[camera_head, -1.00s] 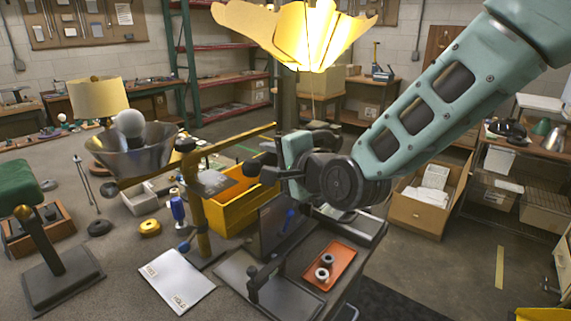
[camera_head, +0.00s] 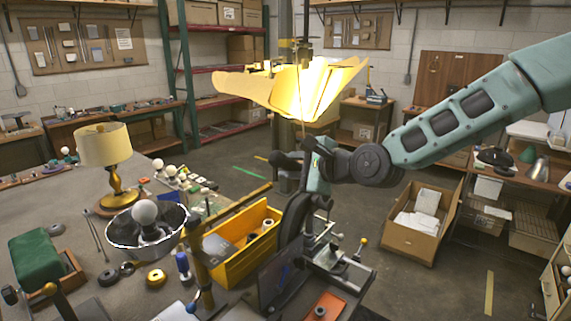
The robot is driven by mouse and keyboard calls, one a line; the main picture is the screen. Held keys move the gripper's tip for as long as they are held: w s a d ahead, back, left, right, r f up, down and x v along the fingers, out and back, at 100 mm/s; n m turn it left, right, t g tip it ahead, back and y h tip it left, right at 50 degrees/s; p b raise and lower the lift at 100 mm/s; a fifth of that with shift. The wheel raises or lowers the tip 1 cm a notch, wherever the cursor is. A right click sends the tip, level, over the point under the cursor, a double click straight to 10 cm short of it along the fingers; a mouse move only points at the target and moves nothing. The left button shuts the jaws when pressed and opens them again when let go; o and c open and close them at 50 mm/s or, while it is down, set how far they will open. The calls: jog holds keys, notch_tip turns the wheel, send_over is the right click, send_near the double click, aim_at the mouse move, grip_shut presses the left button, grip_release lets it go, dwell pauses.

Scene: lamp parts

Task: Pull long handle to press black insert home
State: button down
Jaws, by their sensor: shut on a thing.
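My gripper (camera_head: 290,162) is at mid-picture, below the yellow lamp shade, above the bench's right end. Its dark fingers are shut on what seems to be the long handle, mostly hidden by the gripper and wrist. A grey metal press or fixture (camera_head: 335,262) stands below and right of the gripper, with a small yellow-knobbed lever (camera_head: 362,242). A dark curved upright part (camera_head: 294,225) stands between the gripper and the fixture. I cannot make out the black insert. An orange tray (camera_head: 325,306) lies in front of the fixture, with a small ring-like part on it.
A yellow bin (camera_head: 238,262) with parts stands left of the fixture, and a brass arm (camera_head: 232,215) crosses before it. A metal bowl with a bulb (camera_head: 145,228) and a table lamp (camera_head: 108,165) are at left. A cardboard box (camera_head: 420,222) sits right. The large shade (camera_head: 300,88) hangs close above.

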jog(key=shift+w+d+r, duration=0.15)
jog(key=shift+w+r, duration=0.2)
jog(key=shift+r, duration=0.1)
jog(key=c, duration=1.1)
grip_release()
jog(key=shift+d, duration=0.15)
jog(key=shift+c, duration=0.2)
jog(key=shift+f, duration=0.1)
jog(key=shift+s, duration=0.1)
jog(key=shift+s+d, duration=0.2)
jog(key=shift+d, duration=0.1)
jog(key=b+v, duration=0.1)
jog(key=v, duration=1.5)
jog(key=shift+s+d, duration=0.2)
